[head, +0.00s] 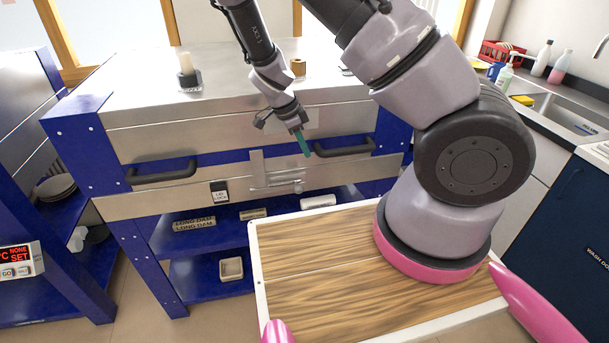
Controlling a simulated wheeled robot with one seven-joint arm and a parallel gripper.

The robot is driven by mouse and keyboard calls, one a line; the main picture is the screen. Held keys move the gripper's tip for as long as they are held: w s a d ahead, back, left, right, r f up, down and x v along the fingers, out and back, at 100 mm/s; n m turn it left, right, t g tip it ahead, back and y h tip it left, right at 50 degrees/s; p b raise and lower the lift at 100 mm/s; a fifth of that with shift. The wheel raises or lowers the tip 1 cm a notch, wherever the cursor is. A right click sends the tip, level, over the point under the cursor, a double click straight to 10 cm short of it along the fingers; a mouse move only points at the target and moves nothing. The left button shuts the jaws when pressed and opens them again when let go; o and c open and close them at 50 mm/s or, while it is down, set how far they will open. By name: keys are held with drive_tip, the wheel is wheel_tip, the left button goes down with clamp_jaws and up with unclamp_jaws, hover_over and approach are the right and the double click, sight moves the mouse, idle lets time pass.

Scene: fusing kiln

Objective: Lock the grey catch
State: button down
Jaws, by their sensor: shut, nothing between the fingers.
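The grey catch (277,181) is on the front of the blue and silver kiln (230,150), between two dark handles. It shows as an upright metal plate with a horizontal bar running to the right and a small piece at the bar's right end. From this view I cannot tell whether it is locked. My gripper (306,150) hangs above and to the right of the catch, in front of the kiln's upper front. Its green fingers are shut and empty, and appear apart from the catch.
A LID LOCK label (219,192) is left of the catch. The left handle (161,172) and right handle (345,148) stick out from the kiln.

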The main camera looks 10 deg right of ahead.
sight(285, 181)
drive_tip(key=shift+f, duration=5.6)
drive_tip(key=shift+a, duration=0.1)
drive_tip(key=shift+a, duration=3)
